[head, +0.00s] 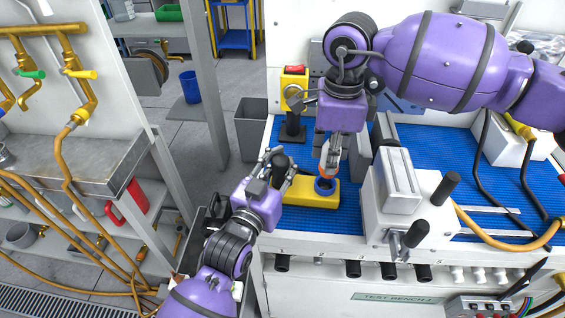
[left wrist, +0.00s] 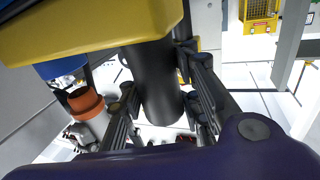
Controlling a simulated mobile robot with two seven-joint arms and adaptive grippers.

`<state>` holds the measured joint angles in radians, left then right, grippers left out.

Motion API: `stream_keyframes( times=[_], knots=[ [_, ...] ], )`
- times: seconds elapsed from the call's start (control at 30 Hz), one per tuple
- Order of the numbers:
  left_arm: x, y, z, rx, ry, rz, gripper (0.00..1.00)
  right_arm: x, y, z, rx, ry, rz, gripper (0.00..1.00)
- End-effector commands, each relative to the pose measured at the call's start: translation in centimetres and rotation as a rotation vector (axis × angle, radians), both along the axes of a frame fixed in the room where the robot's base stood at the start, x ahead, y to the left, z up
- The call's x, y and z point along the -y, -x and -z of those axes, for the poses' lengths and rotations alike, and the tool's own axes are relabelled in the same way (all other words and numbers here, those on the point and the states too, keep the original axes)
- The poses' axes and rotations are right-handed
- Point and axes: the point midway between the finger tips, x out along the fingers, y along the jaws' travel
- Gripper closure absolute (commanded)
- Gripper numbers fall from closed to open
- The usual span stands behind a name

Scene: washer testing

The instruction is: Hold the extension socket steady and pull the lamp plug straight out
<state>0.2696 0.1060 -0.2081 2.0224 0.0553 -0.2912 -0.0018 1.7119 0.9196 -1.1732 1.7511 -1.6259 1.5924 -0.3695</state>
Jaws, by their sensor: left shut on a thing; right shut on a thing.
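The extension socket is a yellow block (head: 300,192) with a blue round outlet (head: 324,185) at its right end and a black cylindrical grip at its left end. My left gripper (head: 280,166) is shut around this black grip (left wrist: 158,85), with fingers on both sides in the left wrist view. The yellow body (left wrist: 90,30) also shows there. The orange lamp plug (head: 327,160) is just above the blue outlet, and my right gripper (head: 331,146), pointing down, is shut on it.
A white box with black knobs (head: 405,205) stands right of the socket on the blue mat (head: 440,155). A yellow box with a red top (head: 294,85) stands behind. A grey bin (head: 250,128) is on the floor at left.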

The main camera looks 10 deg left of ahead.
Motion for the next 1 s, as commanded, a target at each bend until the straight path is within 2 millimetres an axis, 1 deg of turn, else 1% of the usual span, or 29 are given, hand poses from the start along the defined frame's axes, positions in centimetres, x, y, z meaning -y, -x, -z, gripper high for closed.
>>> stream_keyframes(
  times=[0.17, 0.2, 0.3, 0.4, 0.67, 0.77, 0.87, 1.0],
  knots=[
    [0.0, 0.0, -0.2, 0.005, 0.002, 0.000, 1.00, 0.0, 0.0, -0.1, 0.001, 0.000, 0.000, 1.00],
    [0.0, 0.0, -0.2, 0.005, 0.002, 0.000, 0.70, 0.0, 0.0, -0.1, 0.001, 0.000, 0.000, 1.00],
    [0.0, 0.0, -0.2, 0.004, 0.001, 0.000, 0.57, 0.0, 0.0, -0.1, 0.001, 0.000, 0.000, 1.00],
    [0.0, 0.0, -0.1, 0.003, 0.001, 0.000, 0.47, 0.0, 0.0, 0.0, 0.001, 0.000, 0.000, 1.00],
    [0.0, 0.0, 0.0, 0.001, 0.000, 0.000, 0.47, 0.0, 0.0, 0.0, 0.001, 0.000, 0.000, 1.00],
    [-0.1, 0.4, 0.0, 0.001, 0.000, 0.000, 0.47, 0.0, 0.0, 0.0, 0.001, 0.000, 0.000, 1.00],
    [-0.6, 1.6, 0.1, -0.002, -0.001, -0.001, 0.47, 0.0, 0.0, 0.0, 0.001, 0.000, 0.000, 1.00],
    [-1.5, 4.3, 0.1, -0.002, -0.002, -0.001, 0.47, 0.0, 0.0, 0.0, 0.001, 0.000, 0.000, 1.00]
  ],
)
